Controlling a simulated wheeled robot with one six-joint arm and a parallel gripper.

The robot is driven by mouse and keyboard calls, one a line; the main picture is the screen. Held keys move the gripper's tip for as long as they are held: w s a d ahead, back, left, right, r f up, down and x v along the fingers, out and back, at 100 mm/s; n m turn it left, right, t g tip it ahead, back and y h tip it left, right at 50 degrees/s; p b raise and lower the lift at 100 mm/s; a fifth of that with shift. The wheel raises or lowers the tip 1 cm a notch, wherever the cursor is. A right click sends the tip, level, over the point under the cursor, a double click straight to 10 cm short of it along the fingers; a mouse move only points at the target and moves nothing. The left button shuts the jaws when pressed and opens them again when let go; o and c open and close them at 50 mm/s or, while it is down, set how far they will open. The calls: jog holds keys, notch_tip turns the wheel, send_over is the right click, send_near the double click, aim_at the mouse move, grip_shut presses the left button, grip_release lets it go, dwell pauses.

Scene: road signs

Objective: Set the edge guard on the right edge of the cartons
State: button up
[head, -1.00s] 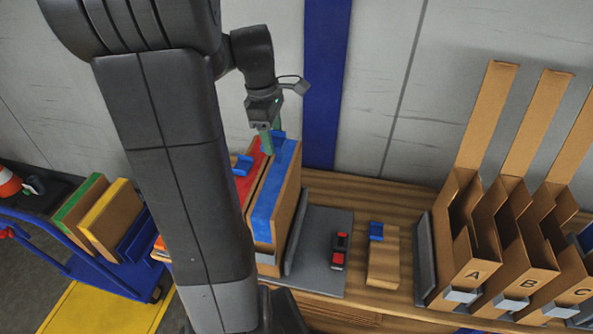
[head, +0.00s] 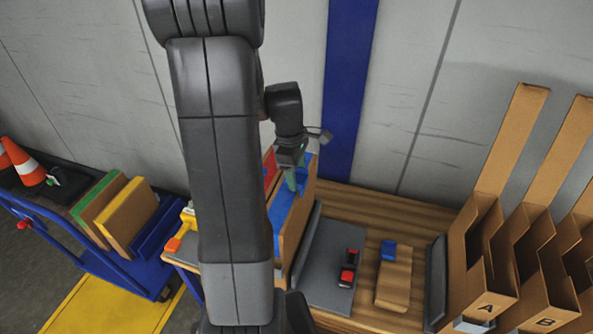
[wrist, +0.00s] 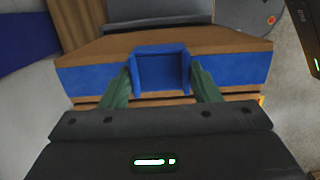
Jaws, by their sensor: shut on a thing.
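The cartons stand upright side by side at the left of the bench. The right one (head: 292,228) has blue tape along its top; a red-topped one (head: 269,168) beside it is mostly hidden by my arm. A blue edge guard (wrist: 160,70) is between my gripper's green fingers (wrist: 161,88), and my gripper is shut on it. It lies at the blue-taped carton top in the wrist view; I cannot tell whether it is fully seated. In the head view, my gripper (head: 291,180) is at the far end of that carton.
A grey plate (head: 325,285) with a red and black tool (head: 348,268) lies right of the cartons. Lettered cardboard holders (head: 490,285) stand at right. A blue cart (head: 105,268) with boards stands at left.

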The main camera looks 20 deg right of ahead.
jog(key=shift+f, duration=0.1)
jog(key=shift+f+b, duration=0.5)
jog(key=o, duration=1)
notch_tip(320, 180, up, 13)
jog(key=a, duration=0.1)
jog(key=shift+w+r, duration=0.15)
jog(key=shift+w, duration=0.25)
